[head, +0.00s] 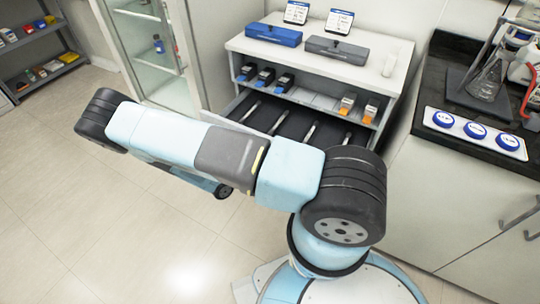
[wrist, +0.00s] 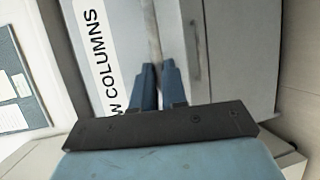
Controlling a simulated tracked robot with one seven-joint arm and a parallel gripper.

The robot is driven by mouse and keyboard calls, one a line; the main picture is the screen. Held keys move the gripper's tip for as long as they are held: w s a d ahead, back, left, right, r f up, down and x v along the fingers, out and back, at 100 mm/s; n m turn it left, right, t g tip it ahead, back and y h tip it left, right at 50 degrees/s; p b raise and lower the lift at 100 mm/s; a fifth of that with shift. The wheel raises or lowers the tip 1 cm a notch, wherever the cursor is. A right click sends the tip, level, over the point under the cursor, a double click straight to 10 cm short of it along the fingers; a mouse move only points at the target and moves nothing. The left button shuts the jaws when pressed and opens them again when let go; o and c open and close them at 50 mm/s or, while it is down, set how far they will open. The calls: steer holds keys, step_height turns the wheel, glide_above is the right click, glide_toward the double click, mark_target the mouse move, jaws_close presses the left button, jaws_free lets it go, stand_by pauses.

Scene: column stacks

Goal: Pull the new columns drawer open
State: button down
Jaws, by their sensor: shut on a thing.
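The new columns drawer (head: 335,135) stands at least partly out of the white cabinet in the head view. Its dark inside shows, with several pale, thin bars lying across it. My arm hides most of its front. In the wrist view, a white label (wrist: 97,50) reading "W COLUMNS", cut off at the edge, lies on the grey drawer front. A pale bar handle (wrist: 152,35) runs up from between the blue fingers of my gripper (wrist: 157,75). The gripper is shut on this handle. The fingertips are not clearly seen in the head view.
Above the drawer, a shelf holds blue-ended columns (head: 265,77) and orange-ended ones (head: 370,112). A blue case (head: 273,35) and a grey case (head: 337,49) lie on the cabinet top. A dark bench (head: 455,75) stands at right. Floor (head: 90,190) at left is clear.

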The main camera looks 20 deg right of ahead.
steer(key=shift+s+a+f, duration=0.2)
steer(key=shift+s+a, duration=0.9)
steer(key=shift+a, duration=0.1)
steer(key=c, duration=1.2)
jaws_free()
steer(key=shift+w, duration=0.1)
steer(key=shift+o, duration=0.2)
steer(key=shift+r, duration=0.1)
steer(key=v, duration=1.3)
steer(key=shift+a, duration=0.4)
